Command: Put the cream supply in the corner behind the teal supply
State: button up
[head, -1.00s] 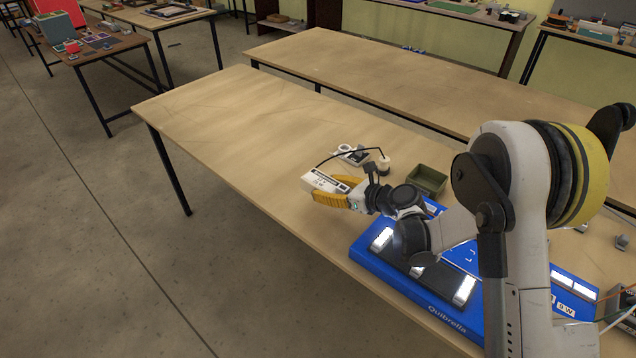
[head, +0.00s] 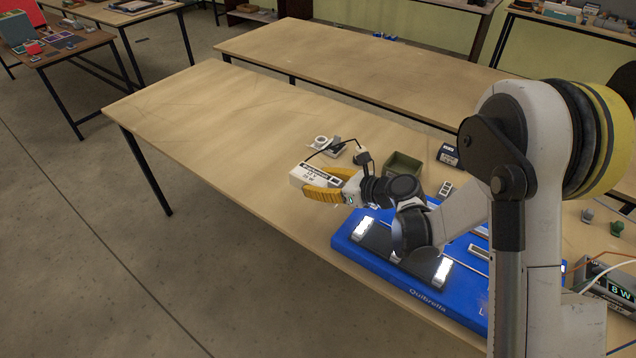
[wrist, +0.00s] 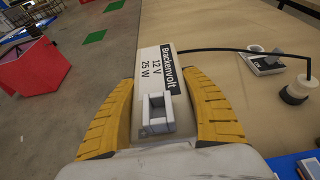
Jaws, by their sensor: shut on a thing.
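My gripper (head: 318,182) has its yellow fingers closed around the cream supply (head: 305,174), a pale box with a black label. In the wrist view the cream supply (wrist: 150,62) reads "Brackenvolt 12 V 25 W" and sits between both fingers (wrist: 158,82). I cannot pick out a teal supply; my arm hides part of the panel.
A meter reading "8 W" (head: 618,290) is at the right. The table's left half (head: 200,110) is clear.

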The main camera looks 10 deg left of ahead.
aim_at(319, 178)
jog(key=shift+r+p, duration=0.95)
jog(key=shift+r, duration=1.15)
